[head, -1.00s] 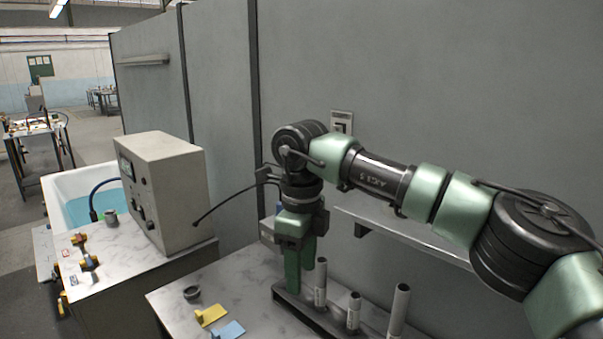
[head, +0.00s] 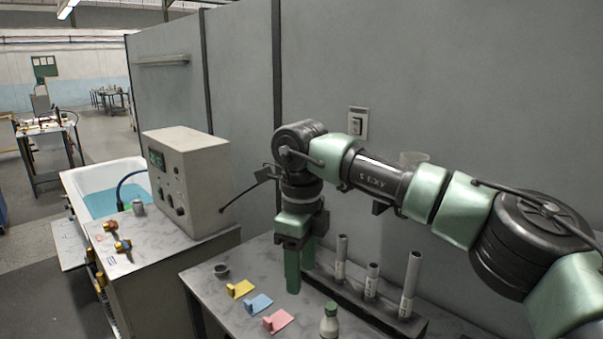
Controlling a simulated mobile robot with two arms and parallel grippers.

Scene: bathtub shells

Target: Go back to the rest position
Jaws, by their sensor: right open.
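My right gripper (head: 300,272) hangs pointing down over the marble-topped table (head: 215,298), its two green fingers apart with nothing between them. It is just left of the dark rack (head: 350,300) that holds several upright grey tubes (head: 410,284). My right arm reaches in from the right edge of the head view. My left gripper is not in view.
Yellow (head: 240,289), blue (head: 258,304) and pink (head: 278,320) pieces and a small dark ring (head: 221,270) lie on the table. A bottle (head: 330,322) stands at the front. A grey control box (head: 188,180) stands left, before a water-filled bathtub (head: 92,180). A wall is behind.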

